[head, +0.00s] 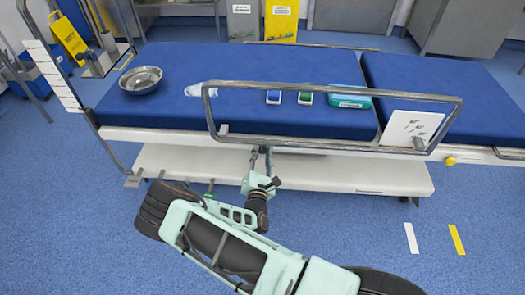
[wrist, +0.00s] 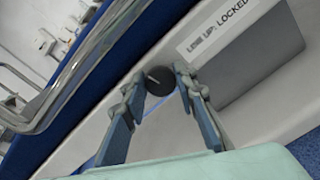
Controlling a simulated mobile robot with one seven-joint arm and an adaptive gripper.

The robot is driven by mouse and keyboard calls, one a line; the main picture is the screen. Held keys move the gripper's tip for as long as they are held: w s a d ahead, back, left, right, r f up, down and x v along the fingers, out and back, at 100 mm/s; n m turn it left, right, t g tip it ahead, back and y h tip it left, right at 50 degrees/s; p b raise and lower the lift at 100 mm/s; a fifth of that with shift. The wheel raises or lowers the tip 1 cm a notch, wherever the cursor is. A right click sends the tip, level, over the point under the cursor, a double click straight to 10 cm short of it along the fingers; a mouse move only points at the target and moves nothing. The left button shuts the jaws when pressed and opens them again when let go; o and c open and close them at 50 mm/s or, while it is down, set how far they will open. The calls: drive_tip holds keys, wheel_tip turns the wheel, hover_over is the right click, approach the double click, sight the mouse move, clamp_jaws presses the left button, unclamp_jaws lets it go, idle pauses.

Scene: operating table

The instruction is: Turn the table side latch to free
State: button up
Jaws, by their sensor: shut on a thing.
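The table side latch shows in the wrist view as a dark round knob (wrist: 160,81) with a thin pale line on its face. A pale label (wrist: 217,28) above it ends in "UP: LOCKED"; its first word is blurred. My gripper (wrist: 160,84) has one finger on each side of the knob, with the fingertips closed on it. In the head view my gripper (head: 261,160) is at the table's near side, just below the side rail (head: 335,88). The latch is too small and covered to make out there.
The blue operating table (head: 180,110) holds a steel bowl (head: 141,79), a clear bottle (head: 198,89), small blue and green boxes and a teal pack (head: 350,96). A white board (head: 411,128) is at the rail's right. A white lower shelf (head: 350,180) juts out below.

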drive_tip(key=n+p, duration=0.2)
drive_tip(key=n, duration=0.1)
drive_tip(key=shift+a+r+n, duration=0.1)
drive_tip(key=shift+n, duration=0.2)
drive_tip(key=n+p, duration=0.1)
drive_tip(key=n, duration=0.3)
drive_tip(key=shift+n, duration=0.3)
drive_tip(key=n, duration=0.4)
drive_tip(key=shift+a+p, duration=0.1)
drive_tip(key=shift+p, duration=0.3)
drive_tip(key=shift+f+n, duration=0.2)
drive_tip(key=shift+n, duration=1.6)
drive_tip(key=o, duration=1.2)
drive_tip(key=shift+c, duration=0.2)
